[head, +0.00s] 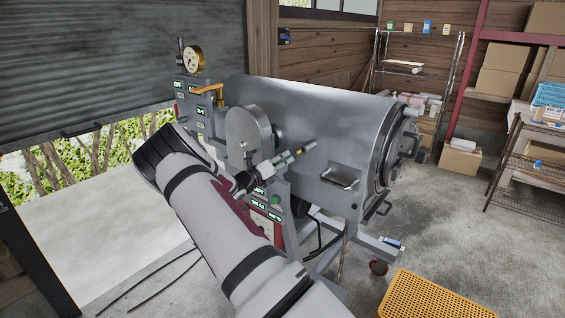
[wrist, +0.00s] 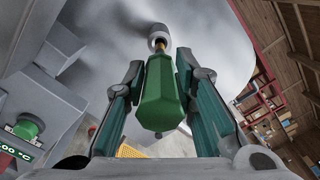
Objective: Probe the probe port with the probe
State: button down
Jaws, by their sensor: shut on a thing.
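The probe (wrist: 161,95) has a green faceted handle and a thin brass-coloured shaft. My gripper (head: 277,162) is shut on its handle, with one finger on each side in the wrist view. The shaft points at the probe port (wrist: 158,36), a short pale round collar on the grey drum. In the head view the port (head: 309,146) juts from the drum's side, just right of the gripper. The shaft's end meets the port's mouth in the picture and is not seen beyond it. I cannot tell how deep it sits.
The large grey drum machine (head: 330,115) fills the middle, with a gauge (head: 193,58) and labelled panels at its left. A round grey housing (head: 245,135) stands close behind my gripper. A yellow perforated crate (head: 435,298) is on the floor at the lower right. Shelves stand at the right.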

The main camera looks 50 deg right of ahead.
aim_at(300, 151)
jog(key=shift+w+d+b, duration=0.2)
jog(key=shift+d+b, duration=0.5)
jog(key=shift+d, duration=1.35)
jog(key=shift+w+d+b, duration=0.15)
jog(key=shift+d+b, duration=0.5)
jog(key=shift+d, duration=1.4)
jog(key=c, duration=1.2)
grip_release()
jog(key=shift+c, duration=0.2)
jog(key=shift+a, duration=0.1)
jog(key=a, duration=1.2)
jog(key=shift+s, duration=0.45)
